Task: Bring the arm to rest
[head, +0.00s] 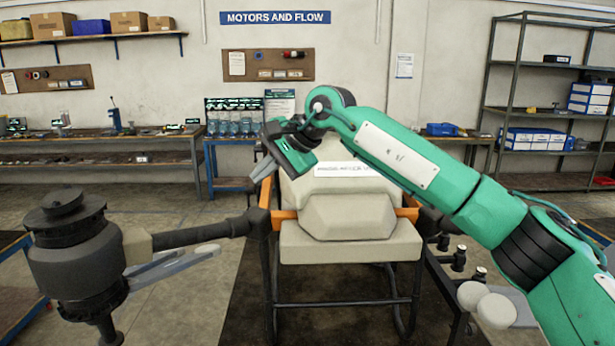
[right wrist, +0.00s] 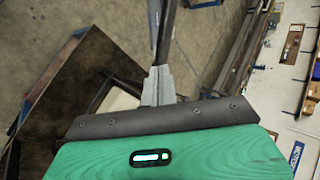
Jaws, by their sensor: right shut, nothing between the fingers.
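My right arm (head: 395,155) reaches in from the right, bent in front of and above the spray drone. The drone has a beige body (head: 350,215), orange frame parts and a dark boom (head: 200,236) to a big black motor (head: 75,250) at the left. My right gripper (head: 262,168) is shut and empty, above the drone's left side and apart from the boom. In the right wrist view its fingers (right wrist: 162,50) lie together, with nothing between them. My left gripper is not in view.
The drone stands on a dark mat (head: 255,300). Work benches (head: 100,145) line the back wall, and a metal shelf rack (head: 550,110) stands at the back right. Small black parts (head: 459,258) sit to the right of the drone. Grey floor is open at the left.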

